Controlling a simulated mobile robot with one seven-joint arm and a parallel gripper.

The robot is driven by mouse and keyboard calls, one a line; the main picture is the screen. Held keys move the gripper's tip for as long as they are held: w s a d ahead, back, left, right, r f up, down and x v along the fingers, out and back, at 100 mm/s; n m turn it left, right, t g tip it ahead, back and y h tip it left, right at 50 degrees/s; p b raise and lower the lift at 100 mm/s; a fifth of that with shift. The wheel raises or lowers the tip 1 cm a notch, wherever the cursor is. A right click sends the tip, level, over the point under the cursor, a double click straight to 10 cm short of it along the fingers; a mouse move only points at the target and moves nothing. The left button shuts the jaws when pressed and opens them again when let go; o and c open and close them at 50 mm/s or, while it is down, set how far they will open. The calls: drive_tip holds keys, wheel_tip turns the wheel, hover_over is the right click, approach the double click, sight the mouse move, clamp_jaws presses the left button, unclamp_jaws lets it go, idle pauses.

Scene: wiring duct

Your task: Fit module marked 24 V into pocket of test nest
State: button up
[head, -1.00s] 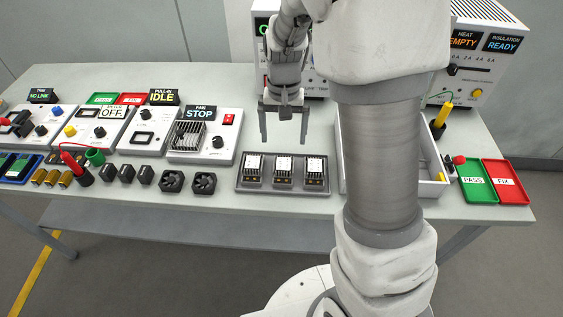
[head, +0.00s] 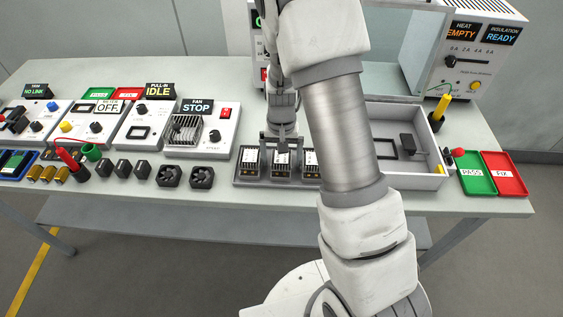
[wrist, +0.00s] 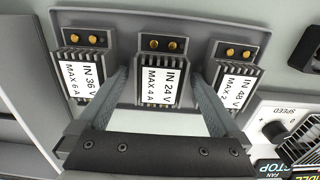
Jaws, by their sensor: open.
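The module marked 24 V (wrist: 165,80) stands in the middle of a grey tray (wrist: 110,20), with a white label "IN 24 V MAX 4 A" and two brass contacts. It also shows in the head view (head: 281,165). My gripper (wrist: 165,95) is open, with one finger on each side of this module; whether the fingers touch it I cannot tell. In the head view my gripper (head: 282,148) is down at the tray. Modules marked 36 V (wrist: 82,75) and 48 V (wrist: 232,80) stand on either side. I cannot make out the test nest for certain.
A white-walled box (head: 435,180) with a dark frame and block inside stands right of the tray, partly behind my arm. The fan station (head: 205,140) is to the left. Green (head: 473,172) and red (head: 504,172) trays lie far right.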

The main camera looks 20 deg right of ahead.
drive_tip(key=shift+c, duration=0.3)
clamp_jaws()
idle(0.3)
